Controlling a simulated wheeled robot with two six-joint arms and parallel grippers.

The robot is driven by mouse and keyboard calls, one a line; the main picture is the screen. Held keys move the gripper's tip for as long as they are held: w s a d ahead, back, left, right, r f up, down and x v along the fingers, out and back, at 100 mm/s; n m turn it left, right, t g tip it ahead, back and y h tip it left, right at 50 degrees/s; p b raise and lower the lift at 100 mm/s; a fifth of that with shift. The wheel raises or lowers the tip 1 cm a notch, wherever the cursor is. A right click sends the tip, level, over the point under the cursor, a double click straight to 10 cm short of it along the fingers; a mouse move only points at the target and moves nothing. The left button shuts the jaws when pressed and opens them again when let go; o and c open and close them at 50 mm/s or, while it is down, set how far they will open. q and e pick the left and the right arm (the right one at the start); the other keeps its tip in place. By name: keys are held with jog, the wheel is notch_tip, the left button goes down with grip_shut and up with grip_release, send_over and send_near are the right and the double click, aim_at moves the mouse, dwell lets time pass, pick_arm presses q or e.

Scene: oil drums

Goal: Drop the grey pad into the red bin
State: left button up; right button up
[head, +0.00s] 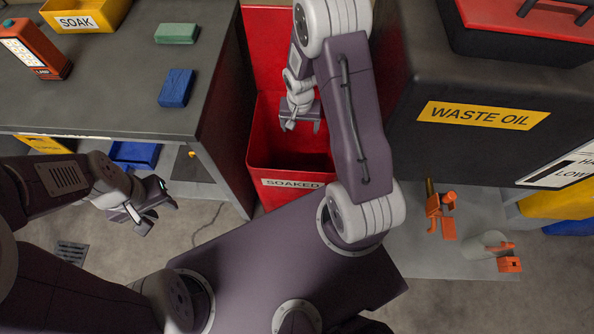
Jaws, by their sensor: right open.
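I cannot make out a grey pad in this view. The red bin (262,160), labelled SOAKED, stands between the workbench and the dark waste oil unit. My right gripper (303,126) is open over the bin's mouth, with nothing visible between its fingers. The gripper and arm hide part of the bin's inside; the part that shows is dark red. My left gripper (160,212) looks open and empty, in front of the workbench, to the left of the bin.
The waste oil unit (450,80) borders the bin's right side. Orange fittings (440,215) lie below it.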

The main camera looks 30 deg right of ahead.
notch_tip(320, 180, up, 8)
jog(key=p, duration=0.2)
jog(key=shift+s+a+r, duration=0.2)
jog(key=shift+s+a, duration=0.1)
jog(key=shift+s, duration=0.15)
